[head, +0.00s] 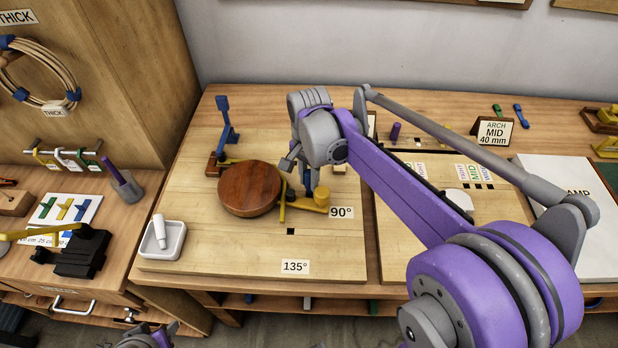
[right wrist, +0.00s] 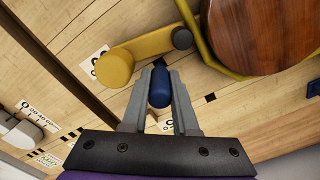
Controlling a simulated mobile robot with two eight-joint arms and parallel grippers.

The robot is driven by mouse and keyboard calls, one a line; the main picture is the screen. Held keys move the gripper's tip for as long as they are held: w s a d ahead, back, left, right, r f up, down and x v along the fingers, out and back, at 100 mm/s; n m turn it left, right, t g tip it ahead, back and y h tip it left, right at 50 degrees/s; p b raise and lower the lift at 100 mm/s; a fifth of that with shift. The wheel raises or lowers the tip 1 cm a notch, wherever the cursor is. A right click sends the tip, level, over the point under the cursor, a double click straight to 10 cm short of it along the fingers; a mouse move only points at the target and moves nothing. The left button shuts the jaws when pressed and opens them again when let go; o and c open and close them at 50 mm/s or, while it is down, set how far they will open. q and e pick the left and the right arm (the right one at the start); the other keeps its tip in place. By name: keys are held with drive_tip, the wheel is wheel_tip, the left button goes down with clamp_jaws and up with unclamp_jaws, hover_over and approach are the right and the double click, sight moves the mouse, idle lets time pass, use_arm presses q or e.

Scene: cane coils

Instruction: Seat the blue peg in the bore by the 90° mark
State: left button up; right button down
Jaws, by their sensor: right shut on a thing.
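My right gripper (head: 306,188) is shut on the blue peg (right wrist: 160,88), beside the round wooden disc (head: 249,188) on the bench board. The peg points out between the fingertips (right wrist: 160,98), next to the yellow lever with its knob (head: 318,201). The 90° mark (head: 341,212) lies just right of that knob. The bore by this mark cannot be made out; the lever and gripper cover that area. In the right wrist view a dark square hole (right wrist: 211,97) shows beside the peg; which mark it belongs to is unclear. My left gripper (head: 150,338) is only partly in view at the bottom edge.
A yellow strip (head: 282,203) runs along the disc's side. A blue upright (head: 226,118) stands behind the disc. Another square hole (head: 291,231) lies toward the 135° mark (head: 295,266). A white tray (head: 163,239) sits at left. The board's front is mostly clear.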

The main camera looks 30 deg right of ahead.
sight(309, 187)
drive_tip(key=shift+f+b, duration=1.05)
drive_tip(key=shift+f, duration=0.65)
drive_tip(key=c, duration=0.6)
unclamp_jaws()
drive_tip(key=shift+r, duration=0.15)
wheel_tip(309, 187, up, 11)
drive_tip(key=shift+f+p, duration=0.15)
drive_tip(key=shift+p, duration=0.35)
